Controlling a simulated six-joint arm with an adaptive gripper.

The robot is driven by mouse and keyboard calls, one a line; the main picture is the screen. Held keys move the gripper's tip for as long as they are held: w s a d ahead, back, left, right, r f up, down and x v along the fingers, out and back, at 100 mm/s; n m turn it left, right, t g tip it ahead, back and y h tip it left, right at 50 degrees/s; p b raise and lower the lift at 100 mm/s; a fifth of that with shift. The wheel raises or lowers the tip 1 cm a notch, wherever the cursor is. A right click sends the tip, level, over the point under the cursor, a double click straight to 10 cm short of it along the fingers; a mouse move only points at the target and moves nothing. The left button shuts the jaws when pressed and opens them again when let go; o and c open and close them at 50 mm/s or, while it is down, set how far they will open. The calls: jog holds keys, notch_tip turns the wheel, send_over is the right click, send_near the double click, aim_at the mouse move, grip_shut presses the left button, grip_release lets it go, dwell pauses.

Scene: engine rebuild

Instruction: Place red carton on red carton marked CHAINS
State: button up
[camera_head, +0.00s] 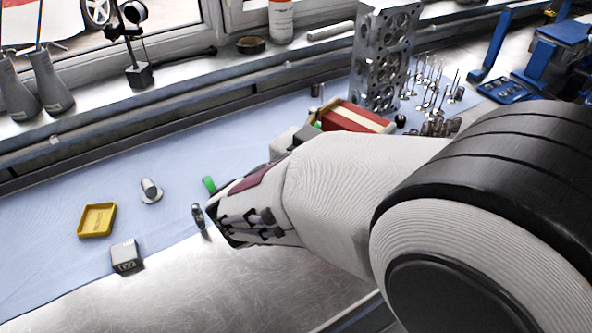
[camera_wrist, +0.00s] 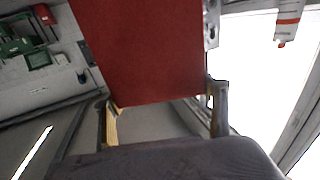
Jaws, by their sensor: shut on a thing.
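A red carton (camera_wrist: 145,50) fills the upper middle of the wrist view. My gripper (camera_wrist: 163,110) is shut on it, with one finger at each side of its near end. In the head view a red carton with a cream band (camera_head: 352,117) shows behind my arm, beside the cylinder head. I cannot tell whether it is the held carton or another one. My wrist hides part of that area, and the fingers are not clearly seen there. No CHAINS marking can be read in either view.
The tall grey cylinder head (camera_head: 383,60) stands close to the carton, with several upright valves (camera_head: 433,92) to its right. A yellow tray (camera_head: 97,220), a grey block (camera_head: 126,256) and a small metal part (camera_head: 150,190) lie at left. The blue mat (camera_head: 60,205) is partly clear.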

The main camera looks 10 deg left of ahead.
jog(key=w+a+r+n+t+y, duration=0.1)
jog(key=a+r+n+y, duration=0.1)
jog(key=a+y, duration=0.2)
jog(key=w+a+r+n+t+y, duration=0.1)
jog(key=a+r+n+y, duration=0.1)
jog(key=a, duration=0.5)
jog(key=shift+a+r+n+y, duration=0.3)
jog(key=shift+n+y, duration=0.5)
jog(key=shift+y, duration=0.4)
jog(key=shift+w+f, duration=0.1)
jog(key=shift+f, duration=0.05)
notch_tip(320, 180, down, 6)
jog(key=shift+f, duration=0.1)
jog(key=shift+f, duration=1.8)
jog(key=shift+f, duration=0.15)
